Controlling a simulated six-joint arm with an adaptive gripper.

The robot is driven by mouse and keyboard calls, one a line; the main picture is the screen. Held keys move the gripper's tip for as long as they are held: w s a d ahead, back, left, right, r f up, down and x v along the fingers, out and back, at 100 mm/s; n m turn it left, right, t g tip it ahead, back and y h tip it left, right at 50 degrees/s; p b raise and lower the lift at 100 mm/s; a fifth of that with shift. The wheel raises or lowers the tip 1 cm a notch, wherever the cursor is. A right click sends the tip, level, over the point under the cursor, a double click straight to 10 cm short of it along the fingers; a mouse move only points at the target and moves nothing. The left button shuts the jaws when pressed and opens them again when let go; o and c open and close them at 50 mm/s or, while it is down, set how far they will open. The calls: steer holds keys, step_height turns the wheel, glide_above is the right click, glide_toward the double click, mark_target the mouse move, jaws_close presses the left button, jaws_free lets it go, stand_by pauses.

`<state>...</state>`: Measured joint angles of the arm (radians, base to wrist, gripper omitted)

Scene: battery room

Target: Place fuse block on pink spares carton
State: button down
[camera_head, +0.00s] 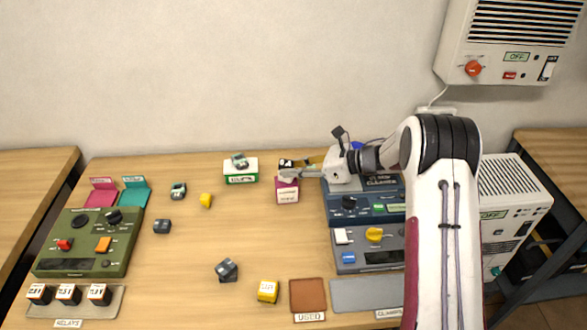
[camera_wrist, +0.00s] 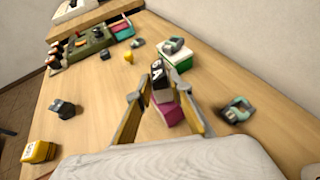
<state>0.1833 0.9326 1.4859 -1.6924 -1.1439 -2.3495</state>
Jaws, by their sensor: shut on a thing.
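The fuse block (camera_head: 287,162), dark with a white-marked label, is held between the fingers of my gripper (camera_head: 291,169). It also shows in the wrist view (camera_wrist: 160,84), between the two yellowish fingers of my gripper (camera_wrist: 164,76). The pink spares carton (camera_head: 287,190) has a white label on its front and stands directly below the block. In the wrist view the pink carton (camera_wrist: 166,114) shows just beneath the block, partly hidden by it. I cannot tell whether the block touches the carton's top.
A green-and-white carton (camera_head: 241,175) with a grey-green part (camera_head: 239,160) on top stands left of the pink carton. Blue-grey control units (camera_head: 366,246) lie to the right. A yellow block (camera_head: 268,291) and a dark block (camera_head: 227,270) sit nearer the front.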

steer(key=shift+f, duration=0.2)
steer(key=c, duration=1.8)
jaws_free()
steer(key=shift+r, duration=0.1)
steer(key=v, duration=1.2)
